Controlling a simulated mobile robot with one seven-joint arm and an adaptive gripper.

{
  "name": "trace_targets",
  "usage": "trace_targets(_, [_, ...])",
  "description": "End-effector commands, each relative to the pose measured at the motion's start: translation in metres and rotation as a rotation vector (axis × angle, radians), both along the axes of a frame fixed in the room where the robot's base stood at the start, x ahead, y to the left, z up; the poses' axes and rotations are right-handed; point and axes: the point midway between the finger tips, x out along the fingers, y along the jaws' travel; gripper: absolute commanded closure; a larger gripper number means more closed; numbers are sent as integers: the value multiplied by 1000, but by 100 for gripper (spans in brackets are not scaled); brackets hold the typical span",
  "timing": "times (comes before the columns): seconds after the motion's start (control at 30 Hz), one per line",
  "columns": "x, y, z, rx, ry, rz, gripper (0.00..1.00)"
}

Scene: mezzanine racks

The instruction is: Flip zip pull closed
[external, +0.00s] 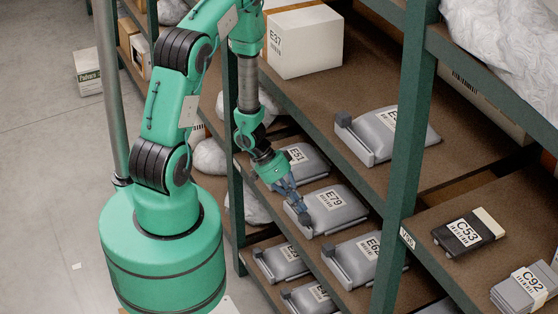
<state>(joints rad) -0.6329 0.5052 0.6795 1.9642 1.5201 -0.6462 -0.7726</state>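A grey pouch labelled E79 (338,206) lies on the middle shelf of the green rack, with a light grey bar along its left front edge. My gripper (301,212) reaches down from the upper left to the front left of this pouch, at the bar. A small dark block, perhaps the zip pull (304,220), shows right at my fingertips. The fingers are too small to tell whether they are apart, shut, or touching it. Part of the bar is hidden behind the gripper.
Similar pouches lie close by: E51 (303,162) behind, another (358,255) in front, and several on the lower shelf. A larger pouch (388,134) and the E37 box (305,42) sit on the shelf above. A green rack post (404,150) stands to the right.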

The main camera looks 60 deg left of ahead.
Motion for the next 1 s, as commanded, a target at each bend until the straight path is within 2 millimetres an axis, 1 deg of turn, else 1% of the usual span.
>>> trace_targets(0.03, [-1,-5,1,-1,2,0,100])
trace_targets(0.1, [-1,-7,0,0,1,0,100])
trace_targets(0.57, [0,-6,0,1,0,1,100])
trace_targets(0.77, [0,1,1,1,0,2,100])
trace_targets(1.0, [0,17,2,1,0,1,100])
